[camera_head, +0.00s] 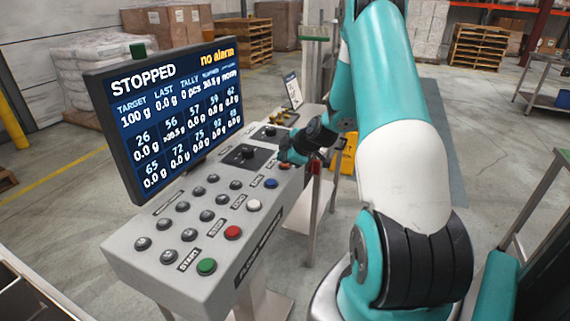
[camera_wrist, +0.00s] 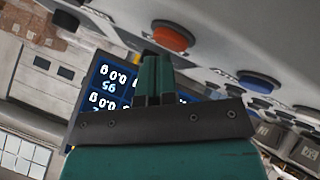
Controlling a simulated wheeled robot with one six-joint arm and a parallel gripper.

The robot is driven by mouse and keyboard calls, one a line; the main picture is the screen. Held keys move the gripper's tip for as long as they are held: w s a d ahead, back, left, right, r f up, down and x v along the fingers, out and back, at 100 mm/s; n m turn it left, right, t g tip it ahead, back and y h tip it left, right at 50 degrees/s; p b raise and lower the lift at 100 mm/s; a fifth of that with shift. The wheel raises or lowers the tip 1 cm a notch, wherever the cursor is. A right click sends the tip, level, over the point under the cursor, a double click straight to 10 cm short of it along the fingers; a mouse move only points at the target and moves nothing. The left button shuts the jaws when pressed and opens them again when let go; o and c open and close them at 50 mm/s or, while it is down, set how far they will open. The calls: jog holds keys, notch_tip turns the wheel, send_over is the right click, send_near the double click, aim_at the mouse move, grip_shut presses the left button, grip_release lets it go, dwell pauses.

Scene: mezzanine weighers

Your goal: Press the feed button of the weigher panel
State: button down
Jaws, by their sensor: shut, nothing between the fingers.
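The weigher panel (camera_head: 125,248) is a grey sloped console with a row of coloured buttons: green, red, white and blue (camera_head: 271,183). An orange-red button (camera_wrist: 173,37) shows large in the wrist view, with the blue one (camera_wrist: 255,82) farther along. Which is the feed button I cannot tell; the small labels there are unreadable. My gripper (camera_head: 288,157) is over the far end of this row, partly hiding it. In the wrist view my gripper (camera_wrist: 155,68) is shut and empty, its tips close to the orange-red button; contact cannot be told.
The screen (camera_head: 170,120) stands along the console's left side and reads STOPPED and no alarm. Small dark knobs (camera_head: 212,178) fill the console beside the coloured row. A black plate with a joystick (camera_head: 247,153) is left of my gripper. Pallets (camera_head: 243,42) stand far behind.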

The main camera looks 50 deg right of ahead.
aim_at(284, 165)
jog(key=shift+r, duration=0.5)
jog(key=shift+r+p, duration=1.3)
jog(key=shift+r, duration=1.25)
jog(key=shift+a, duration=0.1)
jog(key=s+a+r+g+y, duration=0.1)
jog(key=a+r+y, duration=0.15)
jog(key=a, duration=0.65)
jog(key=s+a+r+g+y+b, duration=0.15)
jog(key=a+r, duration=0.25)
jog(key=a, duration=0.6)
jog(key=s+a+r+g+y, duration=0.1)
jog(key=a+r+g, duration=0.15)
jog(key=a, duration=0.65)
jog(key=s+a+r+m+g, duration=0.1)
jog(key=s+a+r+g, duration=0.1)
jog(key=s+a, duration=0.4)
jog(key=s+a+r+g, duration=0.2)
jog(key=s+a, duration=0.5)
jog(key=s, duration=0.8)
jog(key=shift+s+r+m+h+b, duration=0.15)
jog(key=shift+s+m+h+b, duration=0.2)
jog(key=shift+s+m+h, duration=0.05)
